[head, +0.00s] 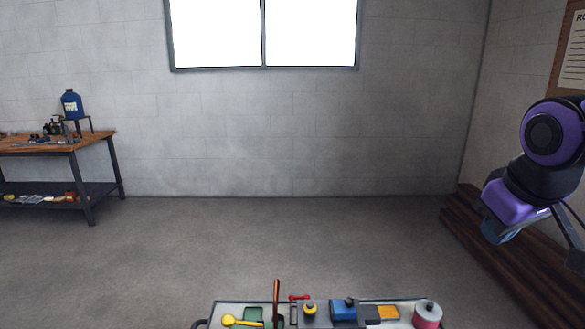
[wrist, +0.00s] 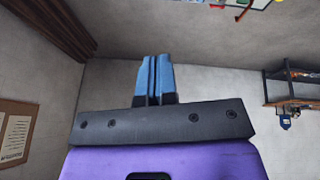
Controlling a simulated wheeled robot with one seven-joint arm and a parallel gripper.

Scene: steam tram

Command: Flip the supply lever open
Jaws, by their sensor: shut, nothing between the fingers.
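A low bench or cart top (head: 215,310) shows at the bottom edge of the head view, cut off below. On it stand an upright orange-red lever (head: 276,300), a small red handle (head: 299,297) and a yellow spoon-shaped piece (head: 240,321). I cannot tell which of these is the supply lever, or whether it is open. My gripper (head: 497,232) is high at the right of the head view, well away from the bench. In the wrist view its blue fingers (wrist: 153,78) are together and empty.
The bench also carries a blue block (head: 343,309), a yellow knob (head: 310,309) and a pink-and-white cylinder (head: 427,316). A workbench (head: 60,145) with a blue bottle (head: 72,104) stands far left. Brown wooden steps or planks (head: 480,235) line the right wall. The floor between is clear.

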